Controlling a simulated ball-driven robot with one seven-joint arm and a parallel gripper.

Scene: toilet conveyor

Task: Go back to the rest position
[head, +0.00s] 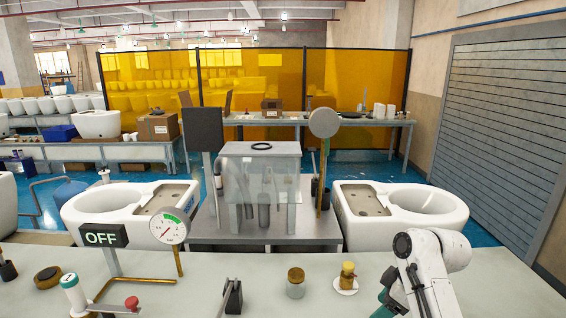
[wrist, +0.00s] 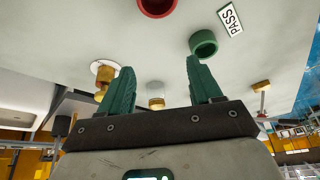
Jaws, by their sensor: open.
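My gripper (wrist: 162,75) is open, with two green fingers spread apart and nothing between them in the wrist view. In the head view my white arm comes in at the lower right, over the pale worktop (head: 510,285). Only a bit of green (head: 385,299) shows at its end there; the fingertips are not clearly visible. In the wrist view a green ring (wrist: 204,43) is beyond the right finger, apart from it. A red ring (wrist: 157,5) is at the top edge, next to a PASS label (wrist: 230,17).
A brass fitting (head: 347,275) on a white disc and a jar with a brass lid (head: 296,283) stand left of my arm. A gauge (head: 169,226), an OFF sign (head: 100,236) and a red knob (head: 131,303) stand at left. White toilets (head: 400,215) lie behind. The worktop's right end looks clear.

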